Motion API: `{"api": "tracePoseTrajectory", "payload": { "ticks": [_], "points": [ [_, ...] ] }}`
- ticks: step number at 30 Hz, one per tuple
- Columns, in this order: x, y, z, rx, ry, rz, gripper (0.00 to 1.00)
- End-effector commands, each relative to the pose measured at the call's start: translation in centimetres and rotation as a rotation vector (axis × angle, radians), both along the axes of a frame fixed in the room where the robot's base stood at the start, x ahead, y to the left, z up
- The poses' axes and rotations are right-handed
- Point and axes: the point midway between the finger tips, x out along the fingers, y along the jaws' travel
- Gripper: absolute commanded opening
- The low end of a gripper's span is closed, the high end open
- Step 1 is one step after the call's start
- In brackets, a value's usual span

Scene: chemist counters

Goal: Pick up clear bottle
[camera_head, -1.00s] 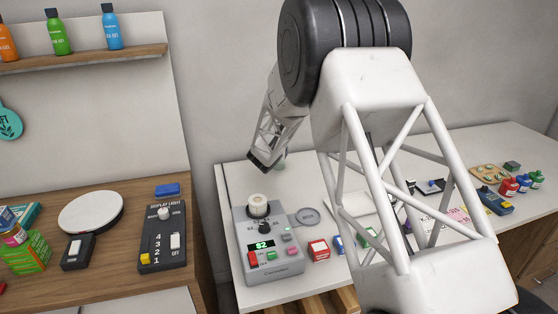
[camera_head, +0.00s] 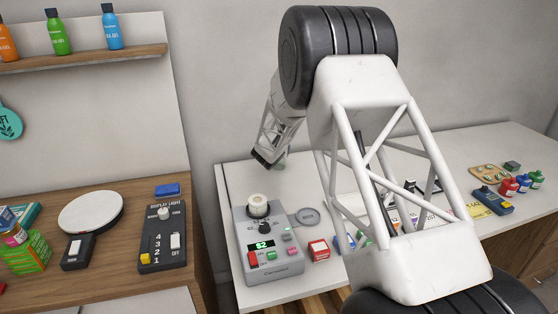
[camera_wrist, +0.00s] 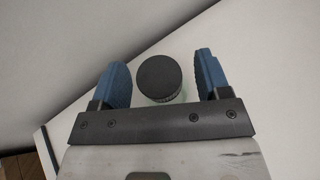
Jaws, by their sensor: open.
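In the wrist view a bottle with a round black cap (camera_wrist: 159,78) stands on the white counter, seen from above. A faint greenish edge of its body shows below the cap. My gripper (camera_wrist: 161,76) is open, with one blue finger on each side of the cap and a gap on both sides. In the head view my gripper (camera_head: 262,160) is at the back left of the white counter, with a small greenish part of the bottle (camera_head: 281,165) showing beside it. The rest of the bottle is hidden there.
A grey device with a green display (camera_head: 264,245) stands in front of my gripper on the white counter (camera_head: 236,182). A red box (camera_head: 319,250) is beside it. The wall (camera_wrist: 60,50) is close behind the bottle.

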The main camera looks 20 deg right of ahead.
Motion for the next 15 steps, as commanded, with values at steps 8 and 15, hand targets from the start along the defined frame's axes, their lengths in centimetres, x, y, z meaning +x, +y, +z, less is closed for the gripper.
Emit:
{"api": "tracePoseTrajectory", "payload": {
  "ticks": [8, 15],
  "points": [
    [1.25, -0.73, -0.61, 0.000, 0.000, -0.001, 0.70],
    [1.29, -0.76, -0.64, 0.000, 0.000, -0.001, 0.70]
  ]
}}
